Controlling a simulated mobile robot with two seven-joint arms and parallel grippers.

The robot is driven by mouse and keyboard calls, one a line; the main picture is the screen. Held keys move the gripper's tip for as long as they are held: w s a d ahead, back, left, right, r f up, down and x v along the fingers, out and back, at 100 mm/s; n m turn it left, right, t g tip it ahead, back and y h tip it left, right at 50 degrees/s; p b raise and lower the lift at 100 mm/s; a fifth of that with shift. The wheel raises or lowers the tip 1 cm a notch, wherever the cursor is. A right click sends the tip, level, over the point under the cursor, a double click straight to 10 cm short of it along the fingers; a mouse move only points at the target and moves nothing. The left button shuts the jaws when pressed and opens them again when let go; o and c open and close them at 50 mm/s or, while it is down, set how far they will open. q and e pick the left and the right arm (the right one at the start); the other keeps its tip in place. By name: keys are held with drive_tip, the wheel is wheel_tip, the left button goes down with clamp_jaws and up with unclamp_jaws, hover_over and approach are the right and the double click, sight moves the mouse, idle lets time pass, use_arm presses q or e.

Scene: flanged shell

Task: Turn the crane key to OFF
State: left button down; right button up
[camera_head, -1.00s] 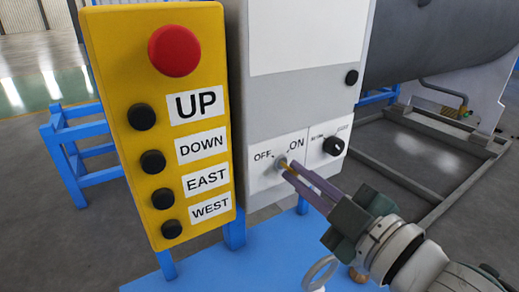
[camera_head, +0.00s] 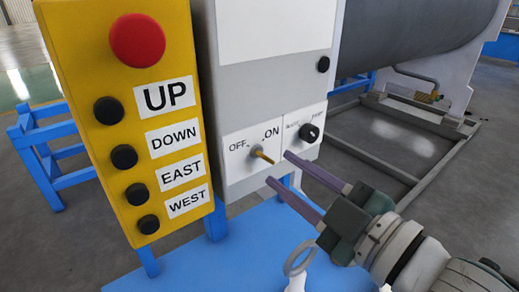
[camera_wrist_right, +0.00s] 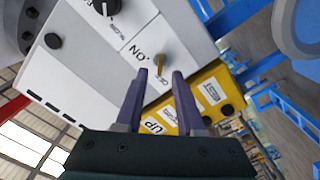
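The brass crane key (camera_head: 262,155) sticks out of the switch on the lower front of the grey control box, between the OFF label (camera_head: 237,148) and the ON label (camera_head: 271,133). I cannot tell surely which label it is set to. My right gripper (camera_head: 279,168) is open, its two purple fingers spread just in front of the key. In the right wrist view the key (camera_wrist_right: 161,66) shows between and beyond the fingertips (camera_wrist_right: 159,73), with gaps on both sides. My left gripper is not in view.
A black selector knob (camera_head: 309,133) sits right of the key. The yellow panel (camera_head: 75,60) with a red button (camera_head: 138,40) and several black buttons stands to the left. A blue surface (camera_head: 245,240) lies below, with a grey ring (camera_head: 299,258) near the bottom edge.

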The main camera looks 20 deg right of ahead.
drive_tip(key=v, duration=0.7)
drive_tip(key=shift+d, duration=0.1)
drive_tip(key=s+d+f+m+g+h, duration=0.35)
drive_tip(key=m+g+h, duration=0.25)
drive_tip(key=m, duration=0.2)
drive_tip(key=s+a+m+g+p, duration=0.1)
drive_tip(key=s+a+m+g, duration=0.15)
drive_tip(key=s+g, duration=0.75)
wheel_tip(320, 180, up, 35)
drive_tip(key=s+t+p, duration=0.2)
drive_tip(key=p, duration=3.4)
drive_tip(key=shift+d+r+t, duration=0.2)
drive_tip(key=shift+d+t, duration=0.1)
drive_tip(key=shift+m, duration=0.25)
